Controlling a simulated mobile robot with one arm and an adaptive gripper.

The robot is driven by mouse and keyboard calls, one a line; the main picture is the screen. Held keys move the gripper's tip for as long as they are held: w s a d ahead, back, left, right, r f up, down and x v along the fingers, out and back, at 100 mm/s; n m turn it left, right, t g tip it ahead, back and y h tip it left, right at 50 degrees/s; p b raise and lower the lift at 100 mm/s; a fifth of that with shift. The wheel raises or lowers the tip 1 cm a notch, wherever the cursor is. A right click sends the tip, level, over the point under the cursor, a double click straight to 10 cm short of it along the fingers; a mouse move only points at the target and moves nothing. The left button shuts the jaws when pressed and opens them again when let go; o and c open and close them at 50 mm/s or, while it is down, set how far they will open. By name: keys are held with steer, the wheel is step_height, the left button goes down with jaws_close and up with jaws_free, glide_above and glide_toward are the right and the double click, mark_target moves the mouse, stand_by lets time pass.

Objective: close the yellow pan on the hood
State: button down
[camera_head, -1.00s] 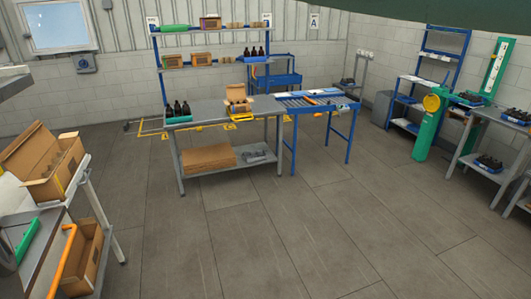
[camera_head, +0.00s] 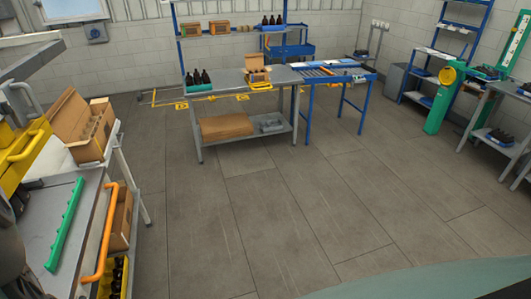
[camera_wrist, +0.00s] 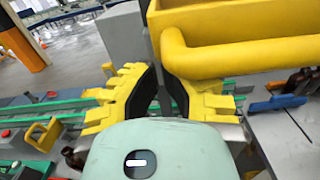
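The yellow pan (camera_head: 20,153) is at the left edge of the head view, cut off by the frame, with a yellow bar handle on it. Its yellow body and thick rounded bar (camera_wrist: 240,57) fill the upper right of the wrist view. A grey slab (camera_head: 50,62), which may be part of the hood, reaches in above it. My gripper (camera_wrist: 160,85) has yellow toothed fingers with black pads. The pads stand apart with nothing seen held between them. The right finger lies just below the yellow bar; I cannot tell if they touch. In the head view the gripper is not clearly seen.
Near the pan are an open cardboard box (camera_head: 83,123), a green strip (camera_head: 64,225) and an orange bar (camera_head: 100,245) on a bench. A grey table (camera_head: 228,78) with bottles stands farther off. The floor (camera_head: 270,215) between is clear.

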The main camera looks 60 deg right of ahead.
stand_by(0.3)
steer(key=b+x, duration=0.2)
steer(key=x, duration=0.4)
steer(key=shift+w+a+f, duration=0.15)
steer(key=shift+w+a, duration=0.45)
steer(key=shift+a, duration=0.1)
